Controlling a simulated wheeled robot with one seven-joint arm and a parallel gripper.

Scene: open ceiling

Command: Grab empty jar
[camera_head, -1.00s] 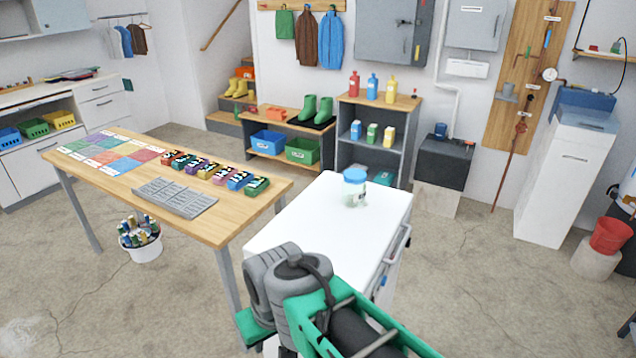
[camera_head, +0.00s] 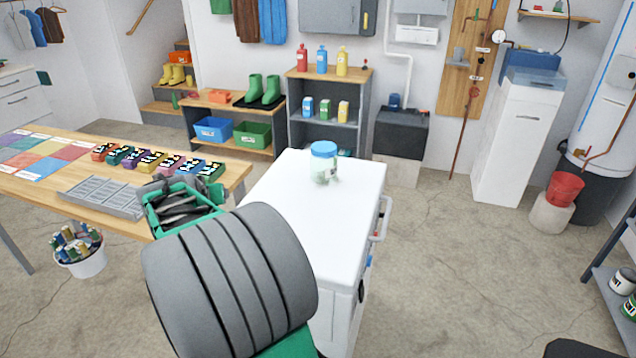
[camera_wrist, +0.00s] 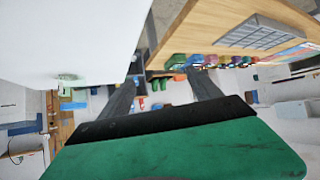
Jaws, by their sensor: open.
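A clear jar with a blue lid (camera_head: 323,162) stands upright on the white cabinet top (camera_head: 285,205). Its glass looks pale and I cannot make out anything inside. In the wrist view, which looks upside down, a small pale shape with blue at the left edge of the white surface seems to be the jar (camera_wrist: 68,80). My gripper (camera_wrist: 160,88) is open, its two dark fingers apart with nothing between them.
A wooden table (camera_head: 225,178) with a grey sorting tray (camera_head: 100,197) and several small coloured boxes stands left of the cabinet. A bucket (camera_head: 80,255) stands under it. A shelf with bottles (camera_head: 322,72) is behind. The floor right of the cabinet is clear.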

